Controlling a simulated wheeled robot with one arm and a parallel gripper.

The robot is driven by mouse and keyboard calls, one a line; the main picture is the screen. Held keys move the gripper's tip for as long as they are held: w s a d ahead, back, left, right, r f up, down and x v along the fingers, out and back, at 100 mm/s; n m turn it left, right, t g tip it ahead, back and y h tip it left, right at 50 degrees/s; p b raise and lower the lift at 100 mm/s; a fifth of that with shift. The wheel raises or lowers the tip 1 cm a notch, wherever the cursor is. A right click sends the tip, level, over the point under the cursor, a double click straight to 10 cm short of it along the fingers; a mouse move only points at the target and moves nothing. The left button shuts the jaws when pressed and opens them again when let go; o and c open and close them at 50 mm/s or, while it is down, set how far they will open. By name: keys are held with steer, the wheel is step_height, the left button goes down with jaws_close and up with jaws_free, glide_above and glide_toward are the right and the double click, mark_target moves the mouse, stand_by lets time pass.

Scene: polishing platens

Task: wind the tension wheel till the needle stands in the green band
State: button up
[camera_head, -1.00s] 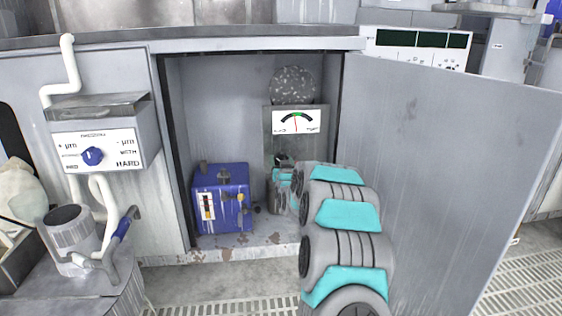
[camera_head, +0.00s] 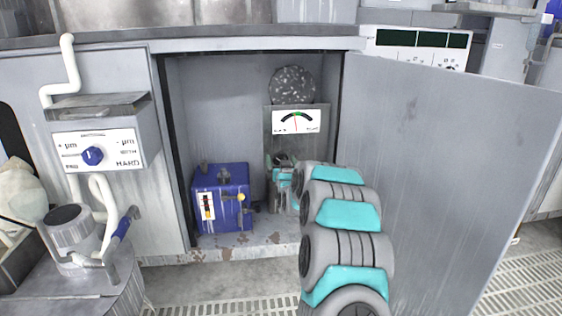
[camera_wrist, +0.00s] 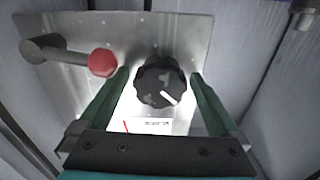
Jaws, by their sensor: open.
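The tension wheel, a black lobed knob with a white mark (camera_wrist: 152,76), sits on a metal plate in the wrist view. My gripper (camera_wrist: 160,78) is open, with one green finger on each side of the knob; I cannot tell whether they touch it. In the head view my gripper (camera_head: 281,160) is small below the gauge (camera_head: 308,127), and the wheel is hidden there. The gauge has a black arc with a small green part and a red needle near upright. Whether the needle is inside the green is too small to tell. The wrist view shows only part of the gauge (camera_wrist: 152,126).
A red-ended lever (camera_wrist: 102,62) stands left of the knob. The gauge is inside an open cabinet, below a speckled disc (camera_head: 293,85). A blue box (camera_head: 232,178) stands on the cabinet floor at left. The open door (camera_head: 440,150) bounds the right side.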

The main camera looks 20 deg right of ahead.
steer(key=shift+s, duration=0.15)
steer(key=v, duration=0.7)
steer(key=shift+s+p, duration=0.25)
steer(key=shift+p, duration=0.1)
steer(key=shift+a+r, duration=0.1)
steer(key=shift+a, duration=0.1)
